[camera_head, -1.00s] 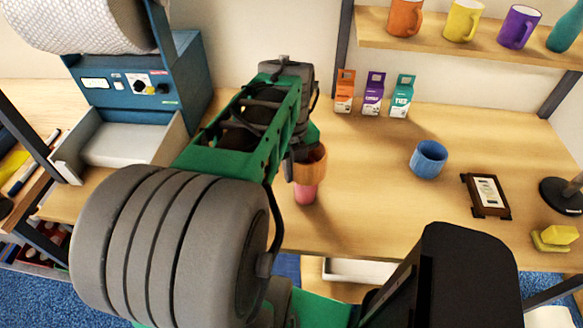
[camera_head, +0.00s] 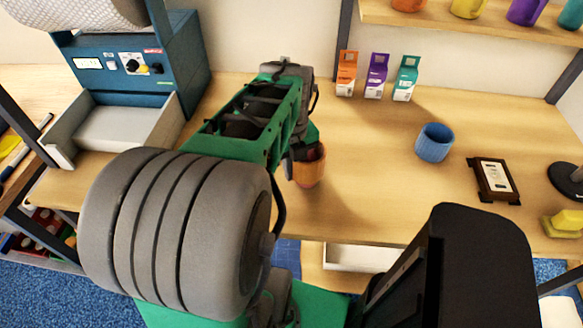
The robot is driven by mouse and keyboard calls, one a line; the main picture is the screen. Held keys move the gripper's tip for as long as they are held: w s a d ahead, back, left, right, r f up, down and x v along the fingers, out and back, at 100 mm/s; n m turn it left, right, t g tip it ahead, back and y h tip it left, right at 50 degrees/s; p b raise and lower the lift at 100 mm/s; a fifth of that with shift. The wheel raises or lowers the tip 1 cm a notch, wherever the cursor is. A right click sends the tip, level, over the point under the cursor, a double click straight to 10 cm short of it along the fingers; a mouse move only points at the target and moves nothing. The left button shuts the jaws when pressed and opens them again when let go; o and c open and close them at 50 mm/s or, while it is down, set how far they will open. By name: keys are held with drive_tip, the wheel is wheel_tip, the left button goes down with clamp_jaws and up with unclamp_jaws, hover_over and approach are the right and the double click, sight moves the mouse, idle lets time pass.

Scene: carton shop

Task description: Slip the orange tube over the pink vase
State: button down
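The orange tube (camera_head: 310,172) stands upright near the middle of the table, low at the table top. The pink vase does not show; the tube covers the place where it stood. My gripper (camera_head: 301,158) is at the tube's upper left rim and seems shut on its wall. The arm hides the tube's left and far sides and most of the fingers.
A blue ribbed cup (camera_head: 434,143) stands to the right, with a dark framed stand (camera_head: 493,180) beyond it. Orange (camera_head: 346,73), purple (camera_head: 375,76) and teal (camera_head: 405,79) cartons line the back. A blue machine (camera_head: 140,65) stands left.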

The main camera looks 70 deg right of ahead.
drive_tip(key=c, duration=1.5)
unclamp_jaws()
drive_tip(key=shift+c, duration=0.2)
wheel_tip(320, 180, up, 10)
drive_tip(key=p, duration=0.7)
drive_tip(key=shift+r+p, duration=0.1)
drive_tip(key=shift+p, duration=0.3)
